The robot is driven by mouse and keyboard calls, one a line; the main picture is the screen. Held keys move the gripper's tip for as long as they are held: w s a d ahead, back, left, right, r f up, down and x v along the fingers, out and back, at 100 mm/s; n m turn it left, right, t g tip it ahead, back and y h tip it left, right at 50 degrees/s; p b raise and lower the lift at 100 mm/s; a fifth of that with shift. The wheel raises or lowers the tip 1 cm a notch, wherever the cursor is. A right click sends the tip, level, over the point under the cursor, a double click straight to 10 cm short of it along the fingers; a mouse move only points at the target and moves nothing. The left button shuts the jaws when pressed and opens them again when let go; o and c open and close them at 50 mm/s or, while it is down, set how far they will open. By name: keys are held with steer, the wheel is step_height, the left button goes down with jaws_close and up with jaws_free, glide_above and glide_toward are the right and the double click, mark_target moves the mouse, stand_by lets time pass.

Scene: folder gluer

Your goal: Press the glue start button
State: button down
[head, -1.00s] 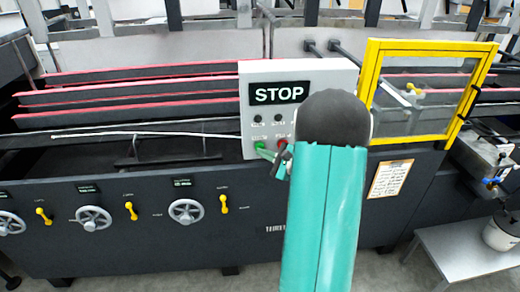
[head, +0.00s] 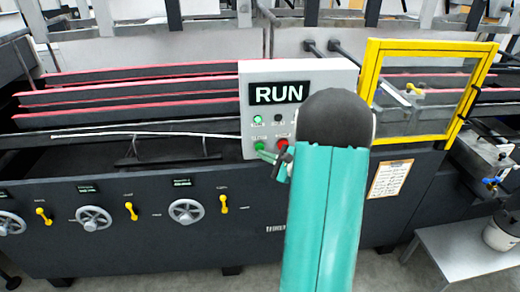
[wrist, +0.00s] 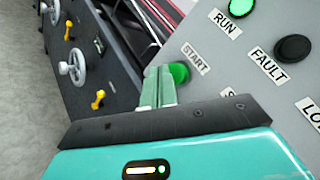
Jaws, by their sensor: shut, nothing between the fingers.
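The control box (head: 246,88) is light grey and fixed to the front of the machine. Its display (head: 279,93) reads RUN. The green start button (wrist: 180,73) shows beside its START label in the wrist view, and also in the head view (head: 259,146). The green RUN lamp (wrist: 240,7) is lit; the FAULT lamp (wrist: 293,48) is dark. My gripper (wrist: 159,74) is shut and empty, its fingertips right at the start button's edge; whether they touch it I cannot tell. My arm hides the box's lower right part.
A red button (head: 282,143) sits just right of the start button, close to my gripper. A yellow-framed guard (head: 372,80) stands to the right. Handwheels (head: 186,211) and yellow levers (head: 224,203) line the machine's front at lower left.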

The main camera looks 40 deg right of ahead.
steer(key=shift+s+a, duration=0.1)
steer(key=shift+s, duration=0.15)
steer(key=s+a, duration=0.1)
steer(key=s, duration=0.1)
steer(key=s+a, duration=0.1)
steer(key=s, duration=0.1)
steer(key=shift+a, duration=0.4)
stand_by(0.8)
